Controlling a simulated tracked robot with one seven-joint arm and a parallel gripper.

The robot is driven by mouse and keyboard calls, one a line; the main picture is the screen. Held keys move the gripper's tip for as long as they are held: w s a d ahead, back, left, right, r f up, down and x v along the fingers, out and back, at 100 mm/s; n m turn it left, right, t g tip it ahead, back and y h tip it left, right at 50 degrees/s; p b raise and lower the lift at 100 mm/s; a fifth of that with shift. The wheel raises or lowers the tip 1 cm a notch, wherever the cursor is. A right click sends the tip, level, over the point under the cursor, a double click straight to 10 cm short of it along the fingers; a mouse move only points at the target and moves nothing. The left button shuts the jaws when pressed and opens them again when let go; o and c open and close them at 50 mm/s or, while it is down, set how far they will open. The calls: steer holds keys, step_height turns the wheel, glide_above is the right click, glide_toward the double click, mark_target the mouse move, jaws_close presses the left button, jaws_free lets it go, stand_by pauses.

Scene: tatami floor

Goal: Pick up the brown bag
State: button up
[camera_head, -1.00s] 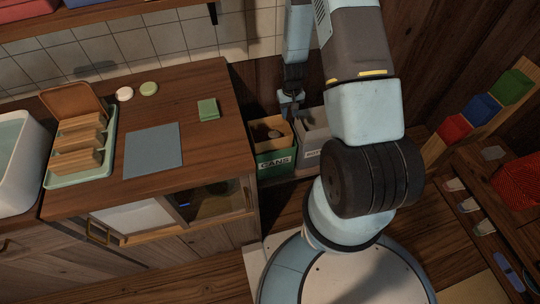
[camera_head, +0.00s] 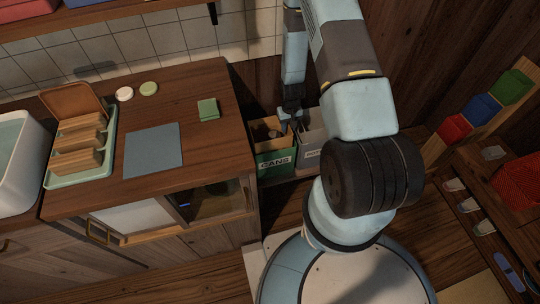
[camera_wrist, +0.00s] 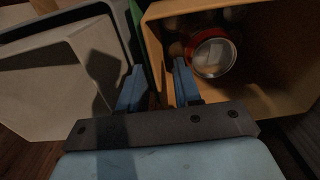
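The brown bag (camera_wrist: 270,95) is an open tan liner inside the green bin marked CANS (camera_head: 275,163). A red-rimmed can (camera_wrist: 212,55) and other dim items lie in it. In the head view the bag's rim (camera_head: 262,124) shows at the bin's top. My gripper (camera_wrist: 159,66) is open at the side of the bag facing the grey bin. One finger appears inside the bag and the other outside, with the bag's wall between them. I cannot tell whether the fingers touch it. In the head view my gripper (camera_head: 289,116) is partly hidden in shadow.
A grey bin (camera_head: 309,155) stands right beside the green one; it also shows in the wrist view (camera_wrist: 60,95). The wooden counter (camera_head: 215,150) is close on the left, and a dark wooden wall is behind. Coloured boxes (camera_head: 482,106) stand at right.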

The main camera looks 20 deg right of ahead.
steer(key=shift+f, duration=0.1)
jaws_close()
stand_by(1.4)
